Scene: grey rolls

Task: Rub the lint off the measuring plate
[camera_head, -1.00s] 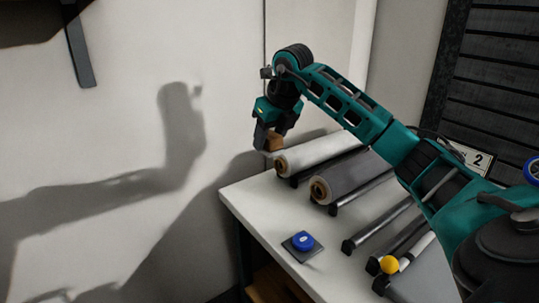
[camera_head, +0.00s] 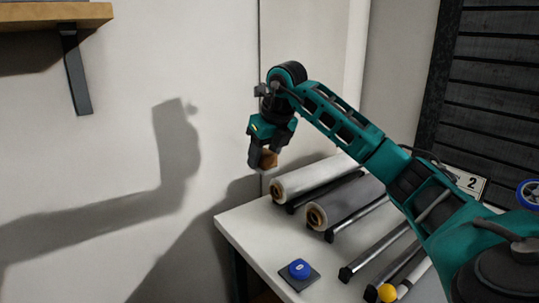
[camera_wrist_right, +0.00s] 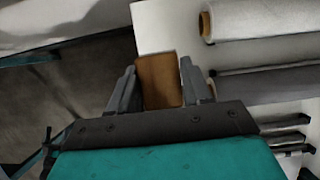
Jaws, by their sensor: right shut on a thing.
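My right gripper (camera_head: 262,160) hangs in the air by the back wall, beyond the table's far left end. It is shut on a brown block (camera_head: 268,159), and the block also shows between the two grey fingers in the right wrist view (camera_wrist_right: 159,80). The fingers (camera_wrist_right: 158,88) stand on either side of it. A small dark square plate (camera_head: 313,280) with a blue round piece (camera_head: 299,268) on it lies near the table's front left edge. I cannot tell which surface is the measuring plate, and no lint can be made out. My left gripper is out of view.
The white table (camera_head: 250,231) carries a pale roll (camera_head: 316,178) and a grey roll (camera_head: 352,199) on dark bars. A wooden shelf (camera_head: 50,16) juts from the wall at upper left.

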